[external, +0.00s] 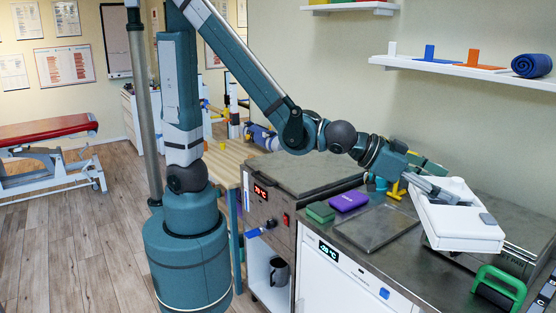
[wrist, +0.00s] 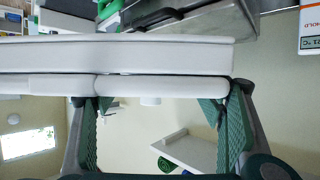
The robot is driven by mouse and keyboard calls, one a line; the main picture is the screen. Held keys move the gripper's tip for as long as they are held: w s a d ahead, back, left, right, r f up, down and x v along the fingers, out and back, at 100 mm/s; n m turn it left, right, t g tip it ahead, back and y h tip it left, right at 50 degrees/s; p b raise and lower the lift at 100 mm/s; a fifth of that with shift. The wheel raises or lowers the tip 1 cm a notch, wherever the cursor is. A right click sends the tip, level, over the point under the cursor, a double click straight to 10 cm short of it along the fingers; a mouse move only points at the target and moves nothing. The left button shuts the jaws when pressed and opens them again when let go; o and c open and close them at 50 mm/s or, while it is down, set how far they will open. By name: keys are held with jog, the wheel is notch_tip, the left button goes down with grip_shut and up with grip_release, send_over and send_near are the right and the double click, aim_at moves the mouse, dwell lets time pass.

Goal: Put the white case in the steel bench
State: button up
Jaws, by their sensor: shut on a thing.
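The white case (external: 460,222) is a flat, box-like thing with a grey patch at its right side. My gripper (external: 446,192) is shut on it and holds it tilted over the right part of the steel bench (external: 408,254). In the wrist view the white case (wrist: 120,58) spans most of the width, with the green-padded fingers of my gripper (wrist: 163,110) at either side below it. The case hides part of the bench behind it. I cannot tell whether its lower edge touches anything.
A purple box (external: 349,201) and a green box (external: 320,212) sit on the bench's left part, beside a flat grey panel (external: 376,228). A green-handled thing (external: 500,286) stands at the front right. A wall shelf (external: 470,71) hangs above.

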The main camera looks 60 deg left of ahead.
jog(key=w+a+r+p, duration=0.3)
jog(key=w+r+p, duration=0.2)
jog(key=r, duration=0.6)
jog(key=w+a+r+p, duration=0.4)
jog(key=w+r, duration=0.4)
jog(key=r, duration=0.3)
jog(key=shift+w+r+n+t+y+p, duration=0.2)
jog(key=shift+w+n+t+y+p, duration=0.15)
jog(key=shift+p, duration=0.25)
jog(key=shift+f, duration=0.15)
jog(key=shift+m+h, duration=0.45)
jog(key=s+d+f+b, duration=0.2)
jog(key=s+f+b, duration=0.2)
jog(key=f, duration=0.4)
jog(key=s+d+f+b, duration=0.3)
jog(key=s+f, duration=0.4)
jog(key=f, duration=0.2)
jog(key=s+d+f+b, duration=0.2)
jog(key=s+f+b, duration=0.2)
jog(key=f, duration=0.4)
jog(key=shift+s+d+f+b, duration=0.25)
jog(key=shift+s+d+b, duration=0.1)
jog(key=shift+s, duration=0.4)
jog(key=shift+f, duration=0.1)
notch_tip(320, 180, down, 14)
jog(key=b, duration=0.4)
jog(key=shift+f+b, duration=0.6)
jog(key=shift+f, duration=1.25)
